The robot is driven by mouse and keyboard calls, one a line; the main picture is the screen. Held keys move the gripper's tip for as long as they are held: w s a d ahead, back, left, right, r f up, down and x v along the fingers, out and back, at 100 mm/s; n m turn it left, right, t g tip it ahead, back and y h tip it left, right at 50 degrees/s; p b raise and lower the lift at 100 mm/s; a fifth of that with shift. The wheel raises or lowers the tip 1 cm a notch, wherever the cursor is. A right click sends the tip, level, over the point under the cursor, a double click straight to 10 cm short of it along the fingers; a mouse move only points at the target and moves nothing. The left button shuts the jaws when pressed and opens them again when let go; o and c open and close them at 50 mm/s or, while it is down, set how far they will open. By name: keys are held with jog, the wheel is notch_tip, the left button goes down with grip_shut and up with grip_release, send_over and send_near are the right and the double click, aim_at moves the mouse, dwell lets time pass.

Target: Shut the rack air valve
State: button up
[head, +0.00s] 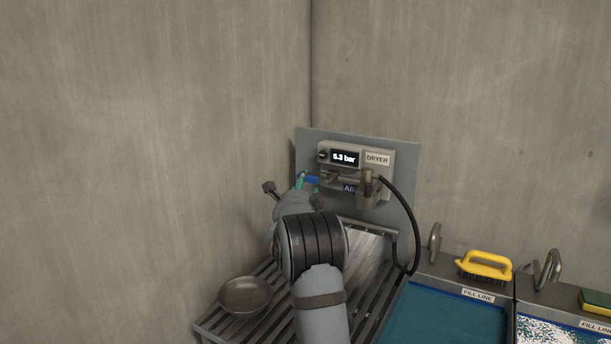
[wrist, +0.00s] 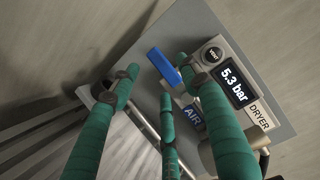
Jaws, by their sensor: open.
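My gripper (wrist: 158,84) has green fingers spread open, with nothing held. Its fingertips lie around and just in front of the handle in the wrist view; I cannot tell whether any finger touches it. In the head view my gripper (head: 300,183) is at the panel's left side. The dryer display (wrist: 234,85) reads 5.3 bar in the wrist view.
A dark bowl (head: 246,295) sits on the slatted rack (head: 222,326) at left. A black hose (head: 412,225) hangs from the dryer at right. Basins (head: 455,312) with a yellow brush (head: 484,265) stand right. Concrete walls meet behind the grey backplate (head: 405,160).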

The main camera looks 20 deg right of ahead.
aim_at(306, 180)
jog(key=shift+p+x, duration=1)
jog(key=shift+x, duration=1.65)
jog(key=shift+a, duration=0.1)
jog(key=c, duration=0.3)
jog(key=c, duration=0.8)
grip_shut()
